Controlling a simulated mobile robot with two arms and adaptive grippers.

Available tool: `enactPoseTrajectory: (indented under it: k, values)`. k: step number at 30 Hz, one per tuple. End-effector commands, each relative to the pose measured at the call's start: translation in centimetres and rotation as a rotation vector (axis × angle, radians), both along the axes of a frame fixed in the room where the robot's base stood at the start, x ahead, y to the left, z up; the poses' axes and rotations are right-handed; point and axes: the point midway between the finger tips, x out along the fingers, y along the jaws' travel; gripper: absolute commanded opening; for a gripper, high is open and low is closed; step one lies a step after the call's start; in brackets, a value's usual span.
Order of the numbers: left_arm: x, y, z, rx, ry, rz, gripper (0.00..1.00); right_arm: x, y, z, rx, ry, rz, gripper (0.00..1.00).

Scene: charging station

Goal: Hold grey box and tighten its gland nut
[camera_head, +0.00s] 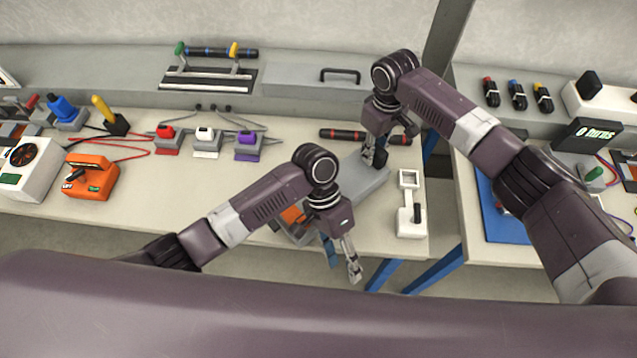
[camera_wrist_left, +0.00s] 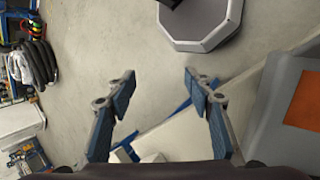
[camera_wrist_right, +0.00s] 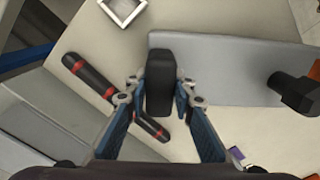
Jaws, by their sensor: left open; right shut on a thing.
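The grey box (camera_head: 365,186) lies near the front edge of the bench, partly hidden behind my left arm. In the right wrist view its flat grey side (camera_wrist_right: 225,65) shows. My left gripper (camera_head: 353,272) is open and empty, hanging in front of the bench edge over the floor. In the left wrist view its fingers (camera_wrist_left: 160,88) are apart, with the box and its orange patch (camera_wrist_left: 304,103) to their right.
A white handled device (camera_head: 410,215) stands right of the box. A black-and-red rod (camera_head: 345,134) lies behind it. A second black fitting (camera_wrist_right: 296,92) sits at the box's side. A gap separates this bench from the right one with its blue mat (camera_head: 500,225).

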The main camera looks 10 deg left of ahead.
Motion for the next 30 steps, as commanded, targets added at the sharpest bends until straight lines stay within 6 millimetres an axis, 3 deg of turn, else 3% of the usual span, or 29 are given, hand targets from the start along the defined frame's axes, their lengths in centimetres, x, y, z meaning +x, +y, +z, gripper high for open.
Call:
enactPoseTrajectory:
  k: [1,6,9,12,18,22,26,30]
  values:
    - [1.7,0.4,2.3,0.023,-0.017,0.012,0.48,0.0,0.0,0.0,0.000,0.000,0.001,0.04]
    - [5.0,2.0,9.8,0.121,-0.040,0.066,0.48,0.0,0.0,0.0,0.000,0.000,0.001,0.04]
    - [6.2,3.3,13.9,0.187,-0.063,0.093,0.48,0.0,0.0,0.0,0.000,0.000,0.001,0.04]
    - [8.3,4.7,16.5,0.250,-0.151,0.116,0.48,0.0,0.0,0.0,-0.001,0.001,0.000,0.04]
    - [13.6,6.4,19.0,0.317,-0.396,0.141,0.48,0.0,0.0,0.0,-0.001,0.001,0.001,0.04]
    - [14.9,6.9,19.6,0.333,-0.459,0.148,0.48,0.0,0.0,0.0,-0.001,0.001,0.001,0.04]
    - [15.1,7.0,18.5,0.336,-0.467,0.150,0.48,0.0,0.0,0.0,-0.001,0.001,0.001,0.03]
    - [15.1,6.9,16.0,0.335,-0.464,0.149,0.48,0.0,0.0,0.0,-0.001,0.001,0.001,0.03]
